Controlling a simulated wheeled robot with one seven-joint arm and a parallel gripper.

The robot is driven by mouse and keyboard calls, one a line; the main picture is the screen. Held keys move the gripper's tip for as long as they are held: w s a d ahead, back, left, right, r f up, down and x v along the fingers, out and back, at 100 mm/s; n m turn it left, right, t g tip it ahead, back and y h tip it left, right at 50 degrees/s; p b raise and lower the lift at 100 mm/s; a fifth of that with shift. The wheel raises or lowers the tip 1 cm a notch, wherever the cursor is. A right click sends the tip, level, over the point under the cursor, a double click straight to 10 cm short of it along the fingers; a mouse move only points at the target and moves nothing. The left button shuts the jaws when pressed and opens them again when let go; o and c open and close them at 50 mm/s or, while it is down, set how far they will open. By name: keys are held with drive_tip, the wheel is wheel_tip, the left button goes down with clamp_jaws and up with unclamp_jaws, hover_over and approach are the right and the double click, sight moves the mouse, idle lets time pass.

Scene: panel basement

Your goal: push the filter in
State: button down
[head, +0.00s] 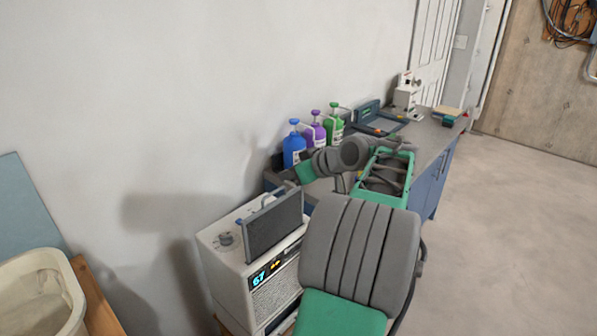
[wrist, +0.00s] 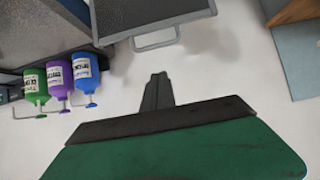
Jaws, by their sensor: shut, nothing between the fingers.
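The filter (head: 273,226) is a dark grey panel in a light frame with a handle on its upper edge. It stands up out of the top of a white machine (head: 225,262), with much of its face showing. In the wrist view the filter (wrist: 150,12) is at the top edge, its handle (wrist: 157,41) toward the fingers. My gripper (wrist: 157,78) is shut and empty, its fingertips apart from the handle in that picture. In the head view my green hand shows above and right of the filter; I cannot make out the fingers there.
Blue (head: 293,146), purple (head: 317,131) and green (head: 334,124) bottles stand on the workbench (head: 436,137) behind my arm. A pale bin (head: 40,295) is at the lower left. The wall is close behind the machine. Open floor (head: 510,230) lies to the right.

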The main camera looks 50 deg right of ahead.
sight(277, 233)
drive_tip(key=w+f, duration=0.3)
drive_tip(key=f, duration=0.2)
drive_tip(key=shift+f+p, duration=0.25)
drive_tip(key=shift+p, duration=0.05)
drive_tip(key=shift+a+f, duration=0.1)
wheel_tip(277, 233, down, 17)
drive_tip(key=b, duration=1.3)
drive_tip(key=shift+f, duration=0.1)
